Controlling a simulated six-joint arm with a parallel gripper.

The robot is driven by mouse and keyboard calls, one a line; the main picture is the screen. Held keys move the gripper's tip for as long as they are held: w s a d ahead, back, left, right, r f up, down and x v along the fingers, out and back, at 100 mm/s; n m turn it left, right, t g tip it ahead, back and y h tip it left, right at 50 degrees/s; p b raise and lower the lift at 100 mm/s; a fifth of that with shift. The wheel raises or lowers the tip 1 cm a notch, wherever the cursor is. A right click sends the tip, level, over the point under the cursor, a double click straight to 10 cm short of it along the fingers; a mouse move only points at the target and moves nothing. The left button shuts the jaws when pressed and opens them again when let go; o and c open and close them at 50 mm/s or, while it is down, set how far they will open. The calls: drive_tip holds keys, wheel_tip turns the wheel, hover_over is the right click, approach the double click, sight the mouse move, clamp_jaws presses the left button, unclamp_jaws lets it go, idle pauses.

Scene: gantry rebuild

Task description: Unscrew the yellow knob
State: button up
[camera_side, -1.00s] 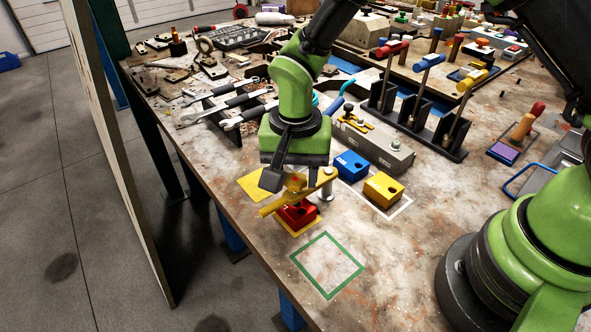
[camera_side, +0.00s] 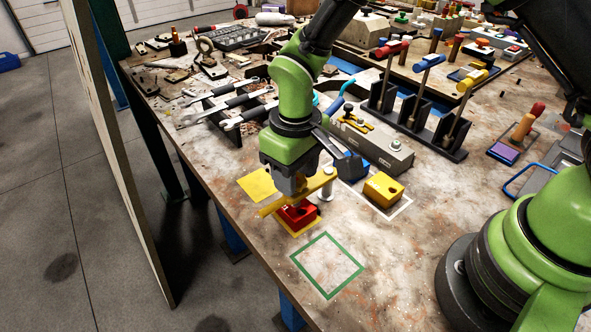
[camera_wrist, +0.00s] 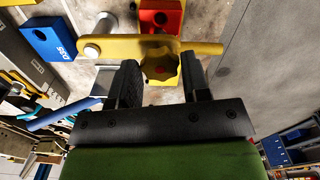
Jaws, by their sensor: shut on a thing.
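The yellow knob (camera_wrist: 158,64) is lobed and sits on a flat yellow clamp bar (camera_wrist: 122,47). My gripper (camera_wrist: 160,72) points down at it, with a dark finger on each side and the jaws shut on the knob. In the side view my gripper (camera_side: 299,189) hides most of the knob, above the yellow bar (camera_side: 268,209). The bar lies across a red block (camera_side: 297,215), which also shows in the wrist view (camera_wrist: 172,18). A silver post (camera_side: 326,192) stands at the bar's right end.
A yellow block (camera_side: 383,189) stands in a white outline to the right. A grey fixture (camera_side: 385,148) lies behind. The green square outline (camera_side: 327,265) in front is empty.

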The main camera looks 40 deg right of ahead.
drive_tip(key=n, duration=0.4)
drive_tip(key=shift+n, duration=0.3)
drive_tip(key=n, duration=0.3)
drive_tip(key=shift+n, duration=0.4)
drive_tip(key=n, duration=0.9)
drive_tip(key=shift+f, duration=0.1)
drive_tip(key=n, duration=0.4)
drive_tip(key=shift+n, duration=0.3)
drive_tip(key=n, duration=0.3)
drive_tip(key=shift+n, duration=0.3)
drive_tip(key=n, duration=0.4)
drive_tip(key=shift+n, duration=2.1)
